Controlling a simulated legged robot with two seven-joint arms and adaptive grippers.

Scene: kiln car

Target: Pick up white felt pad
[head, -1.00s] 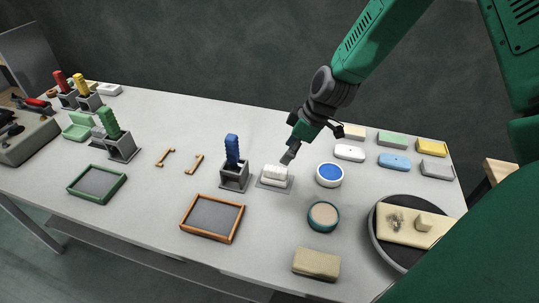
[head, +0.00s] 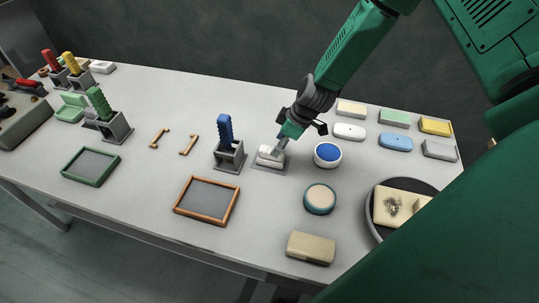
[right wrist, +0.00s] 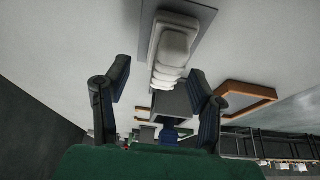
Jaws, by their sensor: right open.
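A white, rounded, ridged piece, likely the white felt pad (head: 264,158), lies on a thin grey square plate (head: 262,169) near the middle of the table. My right gripper (head: 279,146) is at this piece from above and partly covers it in the head view. In the right wrist view the fingers of the right gripper (right wrist: 158,92) are spread apart, with the white piece (right wrist: 172,50) showing in line with the gap between them. I cannot tell whether the fingers touch it. My left gripper is not in view.
A blue-handled tool in a grey holder (head: 229,158) stands close left of the piece. A round blue-topped dish (head: 327,155) is at its right. An orange-framed tray (head: 207,217) lies in front. Several coloured blocks, including a white one (head: 349,131), sit at the back right.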

